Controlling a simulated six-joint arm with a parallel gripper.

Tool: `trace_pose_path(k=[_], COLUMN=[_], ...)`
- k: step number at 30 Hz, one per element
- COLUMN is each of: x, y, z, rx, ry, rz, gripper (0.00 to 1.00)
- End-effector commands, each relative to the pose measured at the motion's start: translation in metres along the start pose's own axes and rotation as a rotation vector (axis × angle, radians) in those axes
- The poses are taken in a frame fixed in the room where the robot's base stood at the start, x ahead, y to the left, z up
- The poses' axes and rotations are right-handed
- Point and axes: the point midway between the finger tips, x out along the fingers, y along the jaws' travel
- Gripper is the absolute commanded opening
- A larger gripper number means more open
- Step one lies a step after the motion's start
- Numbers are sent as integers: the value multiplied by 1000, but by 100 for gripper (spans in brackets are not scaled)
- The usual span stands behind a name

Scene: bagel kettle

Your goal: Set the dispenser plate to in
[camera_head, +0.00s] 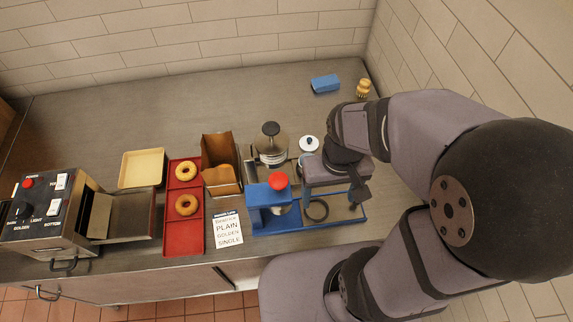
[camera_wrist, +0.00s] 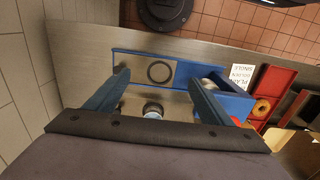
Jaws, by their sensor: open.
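The dispenser (camera_head: 268,196) is a blue unit with a red knob (camera_head: 278,180), at the front of the counter. A flat grey plate with a dark ring (camera_head: 316,209) lies in its blue base, to the right of the blue housing. The ring also shows in the wrist view (camera_wrist: 159,72), with the blue housing (camera_wrist: 233,100) to its right. My gripper (camera_wrist: 156,88) is open and empty above the dispenser base, its fingers spread to either side of the ring. My wrist hides part of the base in the head view.
A white-lidded jar (camera_head: 309,144) and a metal press (camera_head: 271,148) stand behind the dispenser. An order card (camera_head: 228,230), a red tray (camera_head: 184,237) with two bagels and a toaster (camera_head: 52,222) are to the left. A blue block (camera_head: 325,83) lies at the back.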

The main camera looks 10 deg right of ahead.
Motion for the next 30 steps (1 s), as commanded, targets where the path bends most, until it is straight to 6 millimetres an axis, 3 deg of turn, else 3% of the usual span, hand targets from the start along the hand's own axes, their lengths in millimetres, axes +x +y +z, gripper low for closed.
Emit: trace_pose_path(k=[14,20,26,30], x=[0,0,6,16], y=[0,0,6,19], z=[0,0,-19,-53], rx=[0,3,130,377], ry=[0,0,-1,0], rz=[0,0,0,0], gripper=[75,35,35,35])
